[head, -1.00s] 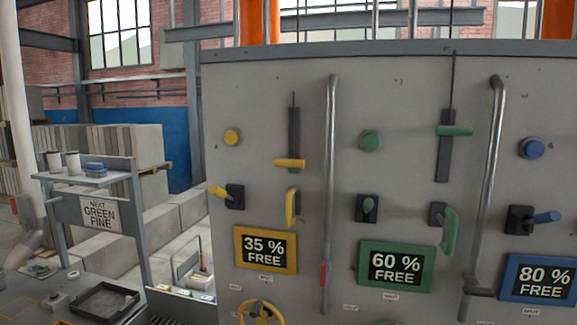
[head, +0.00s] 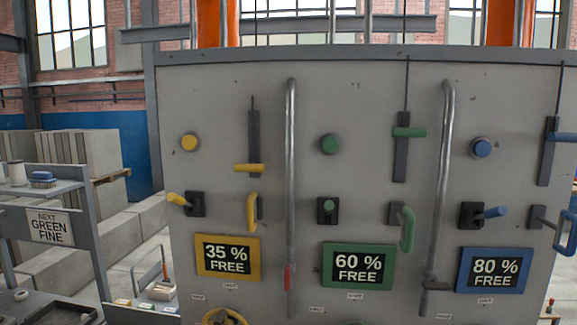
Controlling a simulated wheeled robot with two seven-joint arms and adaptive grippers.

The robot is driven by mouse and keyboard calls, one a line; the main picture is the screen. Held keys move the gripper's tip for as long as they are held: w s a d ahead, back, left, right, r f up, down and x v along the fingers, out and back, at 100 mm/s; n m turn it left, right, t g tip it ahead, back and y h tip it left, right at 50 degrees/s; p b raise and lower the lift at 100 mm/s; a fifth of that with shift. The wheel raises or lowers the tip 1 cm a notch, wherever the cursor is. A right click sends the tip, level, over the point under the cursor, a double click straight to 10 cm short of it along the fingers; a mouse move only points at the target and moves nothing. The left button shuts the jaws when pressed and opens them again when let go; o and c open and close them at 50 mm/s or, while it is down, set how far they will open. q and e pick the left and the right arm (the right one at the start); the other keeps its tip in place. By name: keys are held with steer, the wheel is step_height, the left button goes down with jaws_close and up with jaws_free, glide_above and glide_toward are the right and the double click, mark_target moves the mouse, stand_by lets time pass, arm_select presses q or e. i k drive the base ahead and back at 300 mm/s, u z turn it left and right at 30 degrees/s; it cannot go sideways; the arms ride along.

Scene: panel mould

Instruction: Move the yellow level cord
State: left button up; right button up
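A yellow crossbar handle (head: 249,167) sits near the lower end of that plate, on the left part of a grey panel (head: 225,85). Below it is a yellow sign reading "35 % FREE" (head: 202,258). A yellow round button (head: 189,142), a yellow lever (head: 177,199) and a yellow curved handle (head: 251,212) are close by. Neither of my grippers is in view.
A vertical metal pipe (head: 291,180) stands just right of the yellow controls; another (head: 446,180) is farther right. Green (head: 408,132) and blue (head: 563,137) handles sit on similar plates. A grey rack (head: 48,184) with a "NEXT GREEN FINE" sign stands left.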

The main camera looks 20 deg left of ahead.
mark_target(254, 167)
steer(key=i, duration=0.3)
steer(key=u, duration=0.75)
